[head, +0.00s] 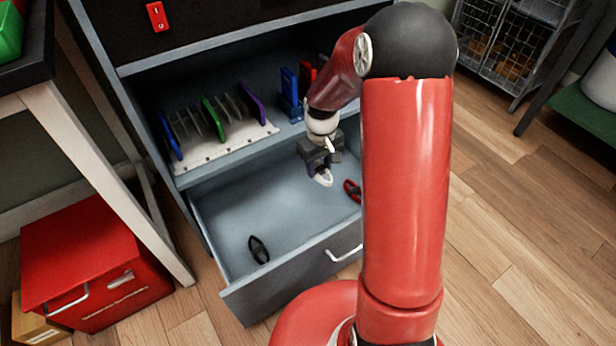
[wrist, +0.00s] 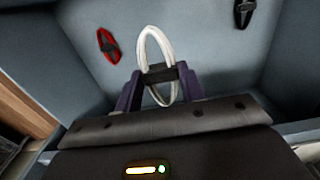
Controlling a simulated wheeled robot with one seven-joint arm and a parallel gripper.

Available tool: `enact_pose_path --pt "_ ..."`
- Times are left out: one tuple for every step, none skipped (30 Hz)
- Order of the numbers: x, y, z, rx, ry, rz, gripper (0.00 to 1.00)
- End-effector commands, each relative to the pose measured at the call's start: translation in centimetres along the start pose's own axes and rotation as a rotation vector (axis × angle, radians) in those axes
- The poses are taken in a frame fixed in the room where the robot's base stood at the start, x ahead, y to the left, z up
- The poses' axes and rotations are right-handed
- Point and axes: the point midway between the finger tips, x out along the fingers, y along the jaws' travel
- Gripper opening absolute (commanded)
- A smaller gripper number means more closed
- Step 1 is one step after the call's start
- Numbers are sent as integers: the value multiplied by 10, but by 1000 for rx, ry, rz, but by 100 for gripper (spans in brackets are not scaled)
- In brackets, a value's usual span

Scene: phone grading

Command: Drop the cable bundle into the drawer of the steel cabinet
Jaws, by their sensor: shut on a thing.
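The steel cabinet (head: 122,110) stands ahead with its bottom drawer (head: 225,215) pulled open. My gripper (head: 320,168) is over the open drawer, toward its back right. It is shut on a white cable bundle (wrist: 158,50) with a dark band around its middle. The white bundle also shows in the head view (head: 324,178), hanging below the fingers. In the wrist view, the purple-grey fingers (wrist: 158,88) grip it at the band. The drawer floor lies beyond the bundle; how far below is hard to tell.
A black cable bundle (head: 259,250) and a red one (head: 352,190) lie apart in the drawer. The shelf above holds a rack (head: 225,145) of coloured panels. A red box (head: 90,265) stands left, and a wire cage (head: 515,45) stands at the back right.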

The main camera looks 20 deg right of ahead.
Motion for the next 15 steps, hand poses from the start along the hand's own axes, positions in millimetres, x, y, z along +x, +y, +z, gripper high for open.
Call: enact_pose_path --pt "14 0 1 -2 -3 -2 17" --pt "21 -1 1 -2 -5 -2 17" --pt "32 -1 1 -3 -5 -2 17" --pt "41 -1 1 -3 -6 -2 17" --pt "49 -1 1 -3 -6 -2 17" --pt "60 -1 1 -2 -6 -3 17" --pt "68 -1 1 -1 -6 -3 17" --pt "76 -1 1 -1 -6 -2 17" --pt "87 -1 1 -1 -6 -2 17" --pt "95 -1 1 -1 -5 -2 17" --pt "103 -1 1 -1 -6 -2 17" --pt "112 -1 1 -1 -5 -2 17" --pt "119 -1 1 -1 -5 -2 17" --pt "124 -1 1 -1 -4 -2 17" --pt "131 -1 0 -1 -3 -1 17"
